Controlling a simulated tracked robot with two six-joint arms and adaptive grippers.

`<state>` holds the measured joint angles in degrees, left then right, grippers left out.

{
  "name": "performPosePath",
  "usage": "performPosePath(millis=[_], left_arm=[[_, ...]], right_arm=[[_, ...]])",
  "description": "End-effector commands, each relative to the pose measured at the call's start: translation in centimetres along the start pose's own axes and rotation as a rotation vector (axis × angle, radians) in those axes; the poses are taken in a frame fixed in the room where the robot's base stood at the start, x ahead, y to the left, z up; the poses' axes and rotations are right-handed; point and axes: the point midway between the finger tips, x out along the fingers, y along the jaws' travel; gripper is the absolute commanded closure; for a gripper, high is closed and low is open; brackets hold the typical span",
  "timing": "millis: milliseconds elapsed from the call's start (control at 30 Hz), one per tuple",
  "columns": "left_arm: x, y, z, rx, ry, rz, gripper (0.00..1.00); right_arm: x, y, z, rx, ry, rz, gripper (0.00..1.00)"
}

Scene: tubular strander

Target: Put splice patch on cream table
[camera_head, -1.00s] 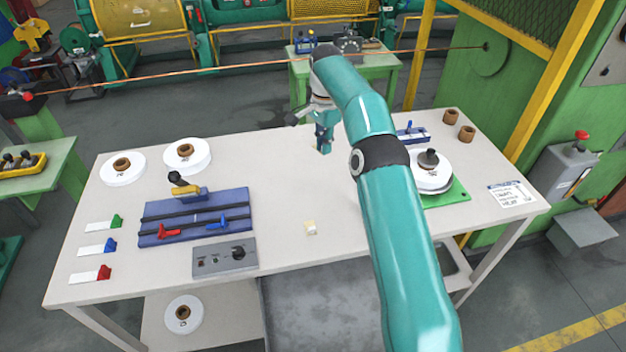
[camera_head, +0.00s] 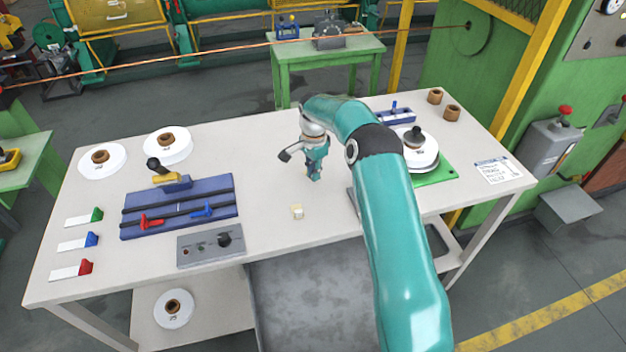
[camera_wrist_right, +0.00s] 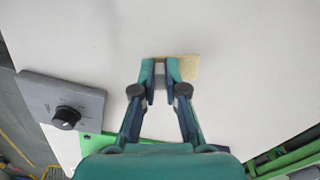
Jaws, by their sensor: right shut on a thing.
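My right gripper (camera_head: 314,178) is low over the middle of the cream table (camera_head: 265,150). In the right wrist view its fingertips (camera_wrist_right: 166,75) are close together on a thin pale-yellow piece that looks like the splice patch (camera_wrist_right: 188,68). The piece sticks out past one finger, with the table top behind it. I cannot tell whether it touches the table. In the head view the fingers hide it. A small cream and white item (camera_head: 298,213) lies on the table, nearer the front edge than the gripper. My left gripper is not in view.
White discs (camera_head: 168,145) lie at the back left. A green mat (camera_head: 436,172) with a white spool is at right. The table around the gripper is mostly clear.

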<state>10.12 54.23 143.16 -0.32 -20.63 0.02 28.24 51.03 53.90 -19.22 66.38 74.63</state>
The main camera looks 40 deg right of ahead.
Motion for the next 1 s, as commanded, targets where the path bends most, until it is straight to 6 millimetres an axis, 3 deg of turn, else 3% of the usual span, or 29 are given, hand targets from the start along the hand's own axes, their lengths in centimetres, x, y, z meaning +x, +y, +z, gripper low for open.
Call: performPosePath(millis=[33,100,467,500,633,1000], left_arm=[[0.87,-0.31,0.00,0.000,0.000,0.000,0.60],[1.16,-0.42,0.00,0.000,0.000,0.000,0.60],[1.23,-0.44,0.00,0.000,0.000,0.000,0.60],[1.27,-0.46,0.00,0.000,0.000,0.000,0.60],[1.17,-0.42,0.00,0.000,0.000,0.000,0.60],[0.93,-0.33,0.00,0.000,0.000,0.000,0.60]], right_arm=[[1.33,0.05,-0.01,0.000,0.000,0.002,1.00],[1.99,0.05,-0.01,0.000,0.000,0.002,1.00],[2.26,0.04,0.01,0.000,0.000,0.002,1.00],[2.29,0.03,0.01,0.000,0.000,0.001,0.87],[2.19,0.02,0.03,0.000,0.000,0.001,0.65],[1.86,-0.01,0.06,-0.001,0.000,0.001,0.64]])
